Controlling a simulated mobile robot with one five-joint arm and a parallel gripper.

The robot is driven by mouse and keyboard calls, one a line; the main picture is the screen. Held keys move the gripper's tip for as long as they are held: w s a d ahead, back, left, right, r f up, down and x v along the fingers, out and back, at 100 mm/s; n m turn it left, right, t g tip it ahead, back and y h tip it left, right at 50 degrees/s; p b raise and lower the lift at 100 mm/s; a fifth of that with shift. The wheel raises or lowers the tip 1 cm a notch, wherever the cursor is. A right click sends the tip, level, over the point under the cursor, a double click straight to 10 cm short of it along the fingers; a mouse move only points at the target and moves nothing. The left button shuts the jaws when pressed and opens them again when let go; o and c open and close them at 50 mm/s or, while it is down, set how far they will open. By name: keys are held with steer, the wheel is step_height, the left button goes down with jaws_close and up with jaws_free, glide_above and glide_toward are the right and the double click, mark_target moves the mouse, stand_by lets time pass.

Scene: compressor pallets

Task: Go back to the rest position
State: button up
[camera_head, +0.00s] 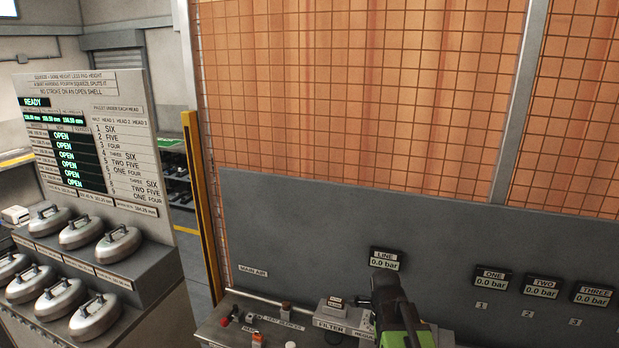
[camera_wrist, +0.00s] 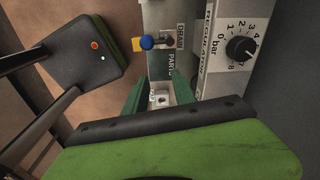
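My gripper (camera_head: 405,325) is at the bottom of the head view, a dark and green shape in front of the grey bench panel, close to the filter regulator unit. Its fingertips are hidden there. In the wrist view my gripper (camera_wrist: 160,100) shows two green fingers with a gap between them. A small pale fitting (camera_wrist: 159,98) is seen in the gap, and I cannot tell how far beyond the fingers it lies. I see nothing clearly held.
The regulator knob (camera_wrist: 241,48) and a blue knob (camera_wrist: 146,42) are close to the gripper. The LINE display (camera_head: 385,260) reads 0.0 bar. At left, a console with a sign board (camera_head: 110,85) bears several metal lids (camera_head: 94,318). A mesh fence (camera_head: 400,80) stands behind.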

steer(key=s+a+n, duration=0.2)
steer(key=n, duration=0.8)
steer(key=s+a+n, duration=0.2)
steer(key=n, duration=0.8)
steer(key=shift+s+f+y, duration=0.25)
steer(key=shift+f+y, duration=0.1)
steer(key=shift+y, duration=0.05)
steer(key=shift+s, duration=0.1)
